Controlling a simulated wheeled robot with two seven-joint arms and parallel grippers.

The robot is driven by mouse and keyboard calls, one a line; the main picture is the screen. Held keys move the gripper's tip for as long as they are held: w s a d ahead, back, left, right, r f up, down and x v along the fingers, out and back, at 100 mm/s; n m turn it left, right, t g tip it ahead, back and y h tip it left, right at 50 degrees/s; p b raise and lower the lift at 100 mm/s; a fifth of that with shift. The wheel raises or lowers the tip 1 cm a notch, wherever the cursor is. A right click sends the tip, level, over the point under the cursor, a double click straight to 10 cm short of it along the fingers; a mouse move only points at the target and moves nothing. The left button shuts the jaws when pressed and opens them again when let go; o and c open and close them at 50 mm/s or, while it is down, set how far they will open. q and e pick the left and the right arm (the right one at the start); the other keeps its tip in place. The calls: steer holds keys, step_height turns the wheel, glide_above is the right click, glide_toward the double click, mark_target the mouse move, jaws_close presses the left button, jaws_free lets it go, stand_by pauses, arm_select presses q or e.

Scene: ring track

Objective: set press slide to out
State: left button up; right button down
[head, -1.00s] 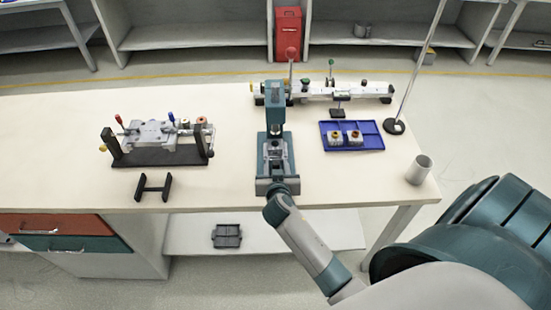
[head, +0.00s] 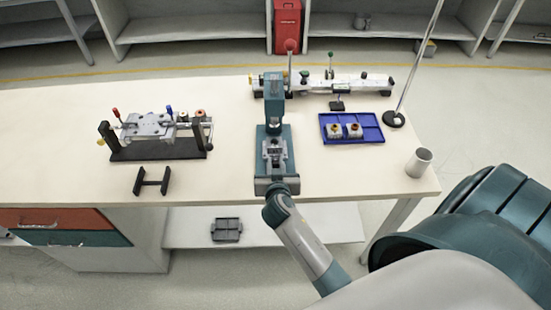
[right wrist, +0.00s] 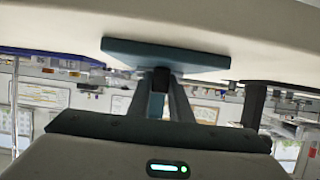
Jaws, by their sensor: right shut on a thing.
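The press (head: 274,110) is a teal upright frame on a teal base, standing in the middle of the table near its front edge. Its slide (head: 273,149) is a grey piece low in the base, under the press head. My right gripper (head: 275,186) is at the near end of the base, mostly hidden by its own wrist. In the right wrist view, my right gripper (right wrist: 160,84) has its fingers shut on a small dark piece at the press's front, under the teal base (right wrist: 165,54). I take this as the slide's handle. My left gripper is not in view.
A fixture with coloured knobs (head: 160,150) and a black stand (head: 152,181) are left of the press. A blue tray (head: 368,126), a grey cup (head: 419,162) and a pole on a round base (head: 394,119) are right. A long rail device (head: 350,87) lies behind.

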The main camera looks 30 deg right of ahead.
steer(key=s+a, duration=0.1)
steer(key=s, duration=0.1)
steer(key=s+a, duration=0.2)
steer(key=s, duration=0.1)
steer(key=shift+s+a+f+b, duration=0.1)
steer(key=shift+s+a+b, duration=0.15)
steer(key=shift+s+b, duration=0.05)
steer(key=c, duration=1.6)
jaws_free()
steer(key=shift+s, duration=0.1)
